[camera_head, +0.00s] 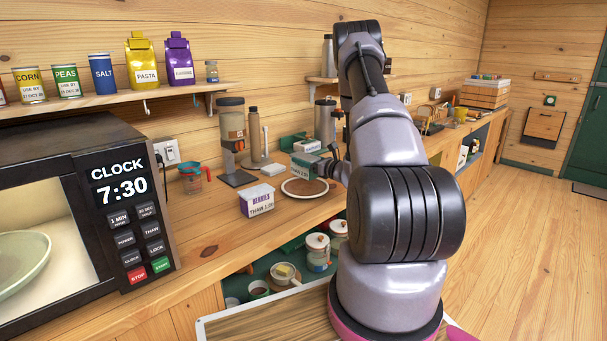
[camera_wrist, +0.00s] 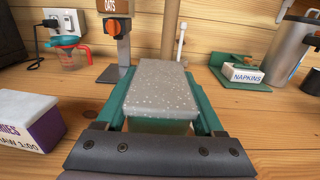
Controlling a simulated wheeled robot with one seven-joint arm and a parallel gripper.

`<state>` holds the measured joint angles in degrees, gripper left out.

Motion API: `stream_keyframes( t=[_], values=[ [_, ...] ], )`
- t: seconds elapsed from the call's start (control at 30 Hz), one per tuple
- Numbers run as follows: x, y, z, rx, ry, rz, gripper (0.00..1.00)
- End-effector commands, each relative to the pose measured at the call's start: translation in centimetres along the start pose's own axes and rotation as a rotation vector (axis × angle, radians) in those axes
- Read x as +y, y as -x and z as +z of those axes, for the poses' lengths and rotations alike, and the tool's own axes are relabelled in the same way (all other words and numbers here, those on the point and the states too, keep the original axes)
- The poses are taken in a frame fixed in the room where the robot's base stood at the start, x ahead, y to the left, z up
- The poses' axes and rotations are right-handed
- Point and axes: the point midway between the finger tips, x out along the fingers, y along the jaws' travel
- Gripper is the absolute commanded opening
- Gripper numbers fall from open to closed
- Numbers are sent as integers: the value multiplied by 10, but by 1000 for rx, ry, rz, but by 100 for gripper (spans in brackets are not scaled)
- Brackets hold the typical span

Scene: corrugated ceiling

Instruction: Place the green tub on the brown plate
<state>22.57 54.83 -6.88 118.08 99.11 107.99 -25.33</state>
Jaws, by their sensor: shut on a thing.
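The green tub (camera_head: 300,170) has a pale speckled lid, which fills the middle of the wrist view (camera_wrist: 160,88). My gripper (camera_wrist: 160,110) is shut on it, with a teal finger along each side. The brown plate (camera_head: 304,188) has a pale rim and lies flat on the counter. In the head view the tub shows at the plate's far part; I cannot tell whether they touch. The plate is hidden in the wrist view.
A white and purple berries box (camera_head: 257,199) stands left of the plate. A microwave (camera_head: 80,210) is at the left. Bare counter lies in front of the berries box.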

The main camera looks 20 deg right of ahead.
Motion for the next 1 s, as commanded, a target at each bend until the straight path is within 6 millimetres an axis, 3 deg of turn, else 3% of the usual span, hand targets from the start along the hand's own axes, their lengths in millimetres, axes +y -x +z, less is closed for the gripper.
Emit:
stream_keyframes(
  t=[0.4, 0.87, 0.9, 0.97, 1.0],
  values=[
    [0, -1, -46, -2, 1, -2, 0],
    [0, -1, -52, -3, 1, -2, 0],
    [0, -1, -53, -3, 1, -2, 74],
    [0, -1, -53, -3, 1, -2, 96],
    [0, -1, -53, -3, 1, -2, 100]
  ],
)
